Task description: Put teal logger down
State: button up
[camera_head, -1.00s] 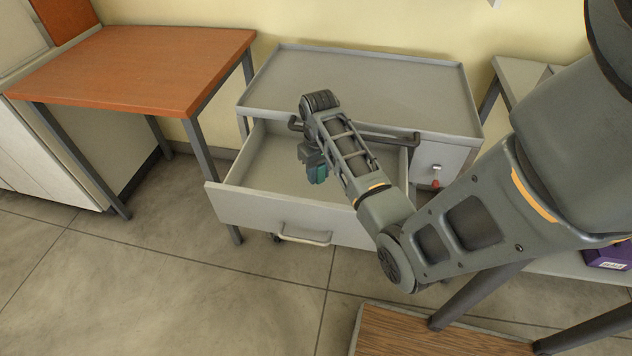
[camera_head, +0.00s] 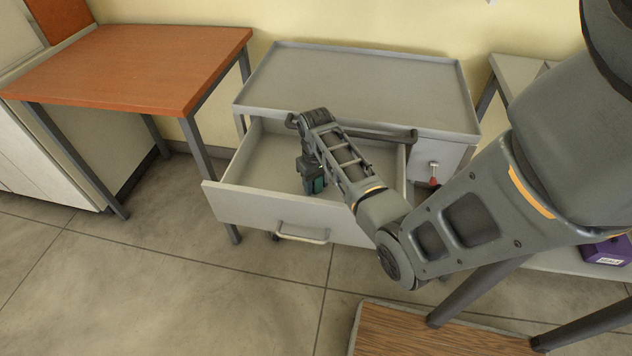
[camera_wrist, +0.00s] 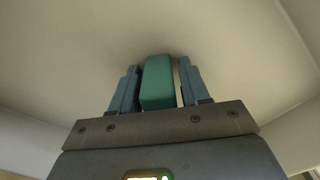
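The teal logger (camera_wrist: 158,84) is a small rounded block between the two blue-grey fingers of my gripper (camera_wrist: 160,88) in the wrist view. The left finger looks close against it. A thin pale strip shows between the logger and the right finger, so I cannot tell whether both fingers press on it. In the head view my gripper (camera_head: 311,184) points down inside the open drawer (camera_head: 250,207), and a bit of the logger (camera_head: 319,185) shows beside it. The logger is close to the drawer floor; whether it touches is unclear.
The drawer belongs to a grey cabinet (camera_head: 365,85) with a bare, rimmed top. Drawer floor is clear left of my gripper. A red-tagged key or lock (camera_head: 434,181) is on the cabinet front. An orange-topped table (camera_head: 140,65) stands left; a purple box (camera_head: 606,250) sits right.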

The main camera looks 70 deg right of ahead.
jog(key=shift+o, duration=1)
notch_tip(320, 180, up, 12)
jog(key=shift+r, duration=0.15)
jog(key=shift+c, duration=0.2)
dwell(0.7)
